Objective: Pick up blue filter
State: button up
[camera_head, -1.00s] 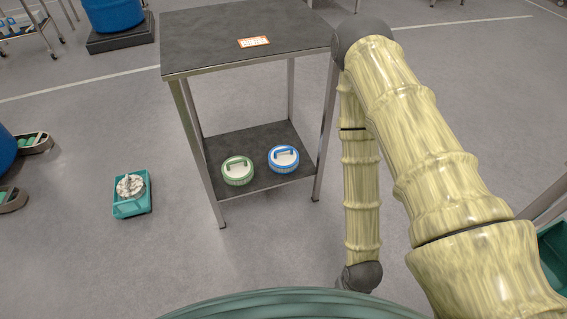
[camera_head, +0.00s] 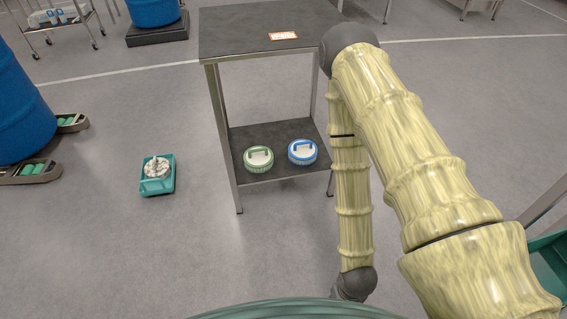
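My arm, in a yellow ribbed cover, hangs at the right and bends down in front of the table's right side. My gripper does not show in the camera_head view.
A teal bin (camera_head: 158,186) with a pale part stands on the floor at left. A blue drum (camera_head: 18,115) is at the far left. Floor before the shelf is clear.

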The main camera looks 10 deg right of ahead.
aim_at(301, 152)
jog(key=u, duration=0.4)
jog(key=k, duration=0.9)
jog(key=u, duration=0.65)
jog(key=i, duration=1.4)
jog(key=z, duration=1)
jog(key=i, duration=0.95)
jog(key=z, duration=0.7)
